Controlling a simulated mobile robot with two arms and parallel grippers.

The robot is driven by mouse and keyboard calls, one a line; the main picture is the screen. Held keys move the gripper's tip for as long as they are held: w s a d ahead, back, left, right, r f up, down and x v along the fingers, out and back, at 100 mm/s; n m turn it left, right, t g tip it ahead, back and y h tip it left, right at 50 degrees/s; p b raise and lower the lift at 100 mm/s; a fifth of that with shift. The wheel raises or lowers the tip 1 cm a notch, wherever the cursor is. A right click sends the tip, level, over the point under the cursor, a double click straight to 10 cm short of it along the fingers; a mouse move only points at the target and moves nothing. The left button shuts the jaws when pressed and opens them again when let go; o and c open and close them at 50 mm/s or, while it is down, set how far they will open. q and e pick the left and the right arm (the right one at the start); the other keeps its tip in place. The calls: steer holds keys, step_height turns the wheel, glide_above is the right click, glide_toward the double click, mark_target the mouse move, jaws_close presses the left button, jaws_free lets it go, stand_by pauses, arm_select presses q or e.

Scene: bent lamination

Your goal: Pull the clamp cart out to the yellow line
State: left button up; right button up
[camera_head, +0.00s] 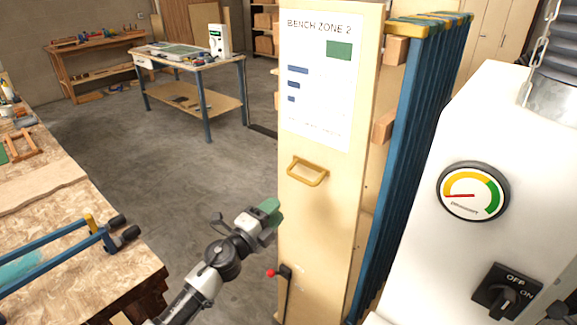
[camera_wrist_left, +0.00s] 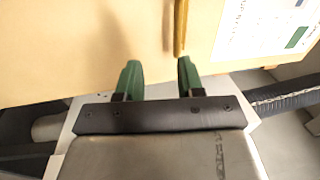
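The clamp cart (camera_head: 318,225) is a tall pale wooden panel with a "BENCH ZONE 2" sheet and blue bar clamps behind it. Its brass-yellow handle (camera_head: 307,171) is on the front face. My left gripper (camera_head: 268,211) has green fingertips and is in front of the panel, below and left of the handle. In the left wrist view its fingers (camera_wrist_left: 158,68) are apart with nothing between them. The handle (camera_wrist_left: 181,25) shows there beyond the right finger's tip; I cannot tell whether they touch. My right gripper and the yellow line are not in view.
A black lever with a red knob (camera_head: 272,272) is low on the cart. A white machine (camera_head: 420,240) with a gauge stands close on the right. A workbench (camera_head: 60,215) with blue clamps is at left. The concrete floor (camera_head: 170,175) between is clear.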

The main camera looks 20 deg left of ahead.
mark_target(300, 178)
arm_select(q)
steer(key=shift+m, duration=0.4)
steer(key=r+x, duration=0.1)
steer(key=x, duration=0.6)
steer(key=r+x, duration=0.1)
steer(key=x, duration=0.3)
steer(key=shift+s+r, duration=0.2)
steer(key=shift+r, duration=0.15)
jaws_close()
